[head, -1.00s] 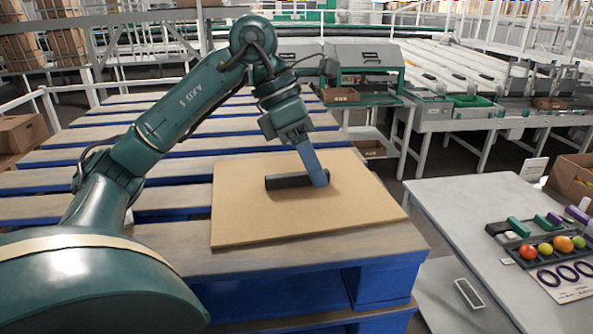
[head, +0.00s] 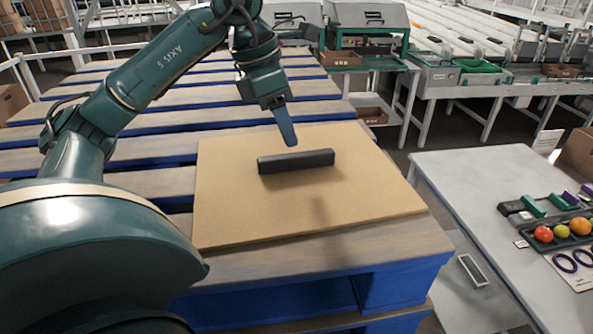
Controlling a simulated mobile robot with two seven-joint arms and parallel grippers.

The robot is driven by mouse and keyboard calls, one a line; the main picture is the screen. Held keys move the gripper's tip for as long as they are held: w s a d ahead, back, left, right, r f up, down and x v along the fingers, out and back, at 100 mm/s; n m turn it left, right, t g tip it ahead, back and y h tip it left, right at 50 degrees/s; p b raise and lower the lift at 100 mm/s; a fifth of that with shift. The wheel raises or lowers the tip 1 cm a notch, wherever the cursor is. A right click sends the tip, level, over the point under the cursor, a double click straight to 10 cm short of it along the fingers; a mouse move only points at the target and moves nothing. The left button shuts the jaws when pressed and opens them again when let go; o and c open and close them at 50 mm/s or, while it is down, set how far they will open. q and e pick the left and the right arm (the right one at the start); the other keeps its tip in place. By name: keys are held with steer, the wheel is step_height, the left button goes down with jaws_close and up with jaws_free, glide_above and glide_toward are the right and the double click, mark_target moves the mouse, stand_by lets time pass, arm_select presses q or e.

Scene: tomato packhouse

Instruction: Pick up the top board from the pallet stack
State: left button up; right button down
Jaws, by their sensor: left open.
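The top board (head: 350,200) is a flat tan sheet lying on the blue-sided pallet stack (head: 390,287) with wooden deck slats. A black bar-shaped handle (head: 296,161) sits on the board's upper middle. My left gripper (head: 288,138) is above the handle's far side, pointing down and apart from it. It is open and empty; one blue finger shows clearly and the other is hidden behind it. My right gripper is not in view.
A grey table (head: 455,180) stands to the right of the pallet, with tomatoes (head: 562,231) in a dark tray and green and purple blocks. Behind are grey machines (head: 367,20) and conveyors. Bare slats lie left of the board.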

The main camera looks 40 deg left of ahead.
mark_target(295, 154)
arm_select(q)
steer(key=x, duration=0.6)
steer(key=shift+f, duration=0.25)
steer(key=shift+c, duration=0.2)
jaws_close()
